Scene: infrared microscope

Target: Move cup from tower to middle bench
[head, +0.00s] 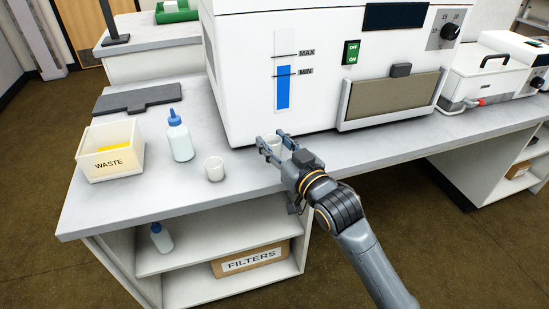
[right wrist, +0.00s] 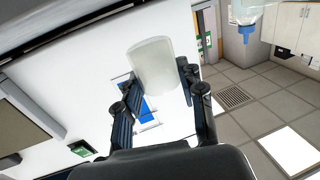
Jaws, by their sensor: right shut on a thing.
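A small white translucent cup (right wrist: 154,65) sits between the fingers of my right gripper (right wrist: 158,112) in the right wrist view. In the head view my right gripper (head: 271,146) is shut on this cup, just in front of the big white instrument. The fingers partly hide the cup there, and I cannot tell whether it touches the bench. A second similar cup (head: 214,169) stands upright on the bench (head: 150,208), left of the gripper. My left gripper is not in view.
A blue-capped bottle (head: 180,138) and a waste box (head: 110,152) stand left of the second cup. A dark flat plate (head: 137,97) lies behind them. The white instrument (head: 245,70) blocks the space behind the gripper. The bench's front left is clear.

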